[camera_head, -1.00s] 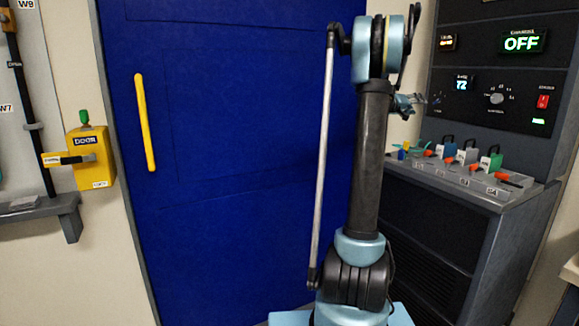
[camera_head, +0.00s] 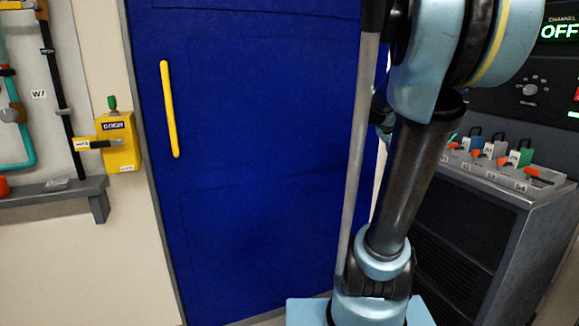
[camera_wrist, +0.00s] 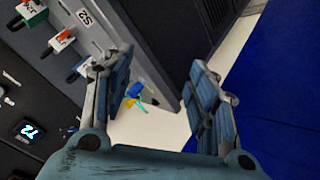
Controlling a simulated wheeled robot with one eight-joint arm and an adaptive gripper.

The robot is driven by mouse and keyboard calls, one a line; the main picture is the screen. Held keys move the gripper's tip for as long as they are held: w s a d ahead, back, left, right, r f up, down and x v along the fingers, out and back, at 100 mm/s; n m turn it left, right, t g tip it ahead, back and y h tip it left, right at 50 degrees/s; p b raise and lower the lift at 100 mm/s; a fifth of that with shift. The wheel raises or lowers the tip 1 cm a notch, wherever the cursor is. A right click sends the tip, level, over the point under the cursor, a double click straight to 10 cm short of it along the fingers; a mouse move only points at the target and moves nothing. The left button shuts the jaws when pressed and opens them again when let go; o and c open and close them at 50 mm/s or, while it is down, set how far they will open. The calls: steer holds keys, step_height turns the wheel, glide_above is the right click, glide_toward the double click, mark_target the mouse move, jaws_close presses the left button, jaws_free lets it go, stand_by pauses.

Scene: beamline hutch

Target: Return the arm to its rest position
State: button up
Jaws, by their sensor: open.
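My gripper (camera_wrist: 160,100) is open and empty in the wrist view, its two blue-padded fingers apart with the floor and the side of the console showing between them. In the head view my arm stands upright in front of the blue door, bent at the elbow near the top right. The gripper is mostly hidden behind the arm there; only a small blue part shows beside the upper link. No object is between the fingers.
A blue door (camera_head: 260,120) with a yellow handle (camera_head: 169,108) fills the middle. A dark console (camera_head: 510,200) with several locks and orange-tabbed keys stands close on the right. A yellow door box (camera_head: 118,142) and a grey shelf (camera_head: 60,198) are on the left wall.

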steer(key=s+a+f+n+g+y, duration=0.2)
steer(key=s+a+f+y, duration=0.6)
steer(key=s+a+f, duration=1.1)
steer(key=s+a+n, duration=0.2)
steer(key=s, duration=0.1)
steer(key=shift+s+f, duration=0.2)
steer(key=shift+f, duration=0.2)
